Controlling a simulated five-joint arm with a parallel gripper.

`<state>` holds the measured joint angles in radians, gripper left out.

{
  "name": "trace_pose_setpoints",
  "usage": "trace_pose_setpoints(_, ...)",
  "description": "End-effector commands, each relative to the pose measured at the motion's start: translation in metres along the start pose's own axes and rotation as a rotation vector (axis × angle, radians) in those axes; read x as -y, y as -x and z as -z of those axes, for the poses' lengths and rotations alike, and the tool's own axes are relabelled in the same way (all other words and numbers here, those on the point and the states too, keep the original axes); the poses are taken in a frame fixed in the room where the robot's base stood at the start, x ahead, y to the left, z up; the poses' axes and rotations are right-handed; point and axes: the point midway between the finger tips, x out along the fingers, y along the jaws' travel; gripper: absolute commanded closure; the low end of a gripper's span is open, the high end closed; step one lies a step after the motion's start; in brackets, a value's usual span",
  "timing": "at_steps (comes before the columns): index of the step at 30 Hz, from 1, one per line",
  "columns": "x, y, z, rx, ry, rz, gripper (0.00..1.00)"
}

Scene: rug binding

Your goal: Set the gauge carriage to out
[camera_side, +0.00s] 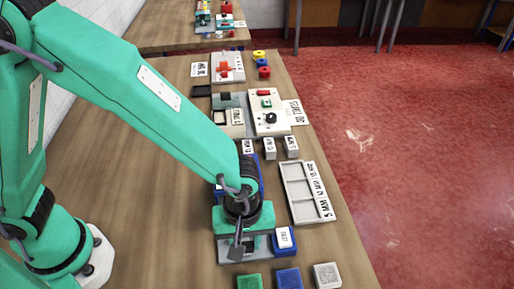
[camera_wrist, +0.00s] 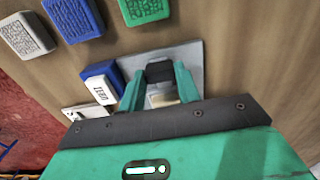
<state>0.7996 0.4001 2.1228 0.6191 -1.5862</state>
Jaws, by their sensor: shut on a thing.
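The gauge has a flat grey plate (camera_wrist: 190,54), partly hidden under my gripper in the side view (camera_side: 223,252). A dark block on it, which looks like the gauge carriage (camera_wrist: 160,71), sits between my green fingers. My gripper (camera_side: 238,246) is low over the plate, pointing down, shut on that dark block; it also shows in the wrist view (camera_wrist: 158,84). A pale patch lies on the plate between the fingers. A blue block with a white lettered face (camera_wrist: 102,86) stands beside the plate; it also shows in the side view (camera_side: 284,239). Any out mark is hidden or unreadable.
Green (camera_side: 249,282), blue (camera_side: 288,278) and grey (camera_side: 327,275) textured blocks lie close by at the front. A pale compartment tray (camera_side: 313,190) is to the right, near the table edge. Small white lettered blocks (camera_side: 291,146) and a knob panel (camera_side: 283,127) stand behind.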

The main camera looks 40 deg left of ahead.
Motion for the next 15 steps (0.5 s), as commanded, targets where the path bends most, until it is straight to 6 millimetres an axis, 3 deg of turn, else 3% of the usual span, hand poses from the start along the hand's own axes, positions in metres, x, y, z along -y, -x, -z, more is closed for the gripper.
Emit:
trace_pose_setpoints(10,-0.0004,0.0006,-0.0058,0.0,-0.005,-0.002,1.0)
trace_pose_setpoints(11,-0.0003,0.0006,-0.0058,0.0,-0.005,-0.002,0.62)
trace_pose_setpoints(13,-0.0003,0.0006,-0.0056,0.0,-0.005,-0.002,0.48)
trace_pose_setpoints(15,-0.0003,0.0005,-0.0052,0.0,-0.004,-0.002,0.45)
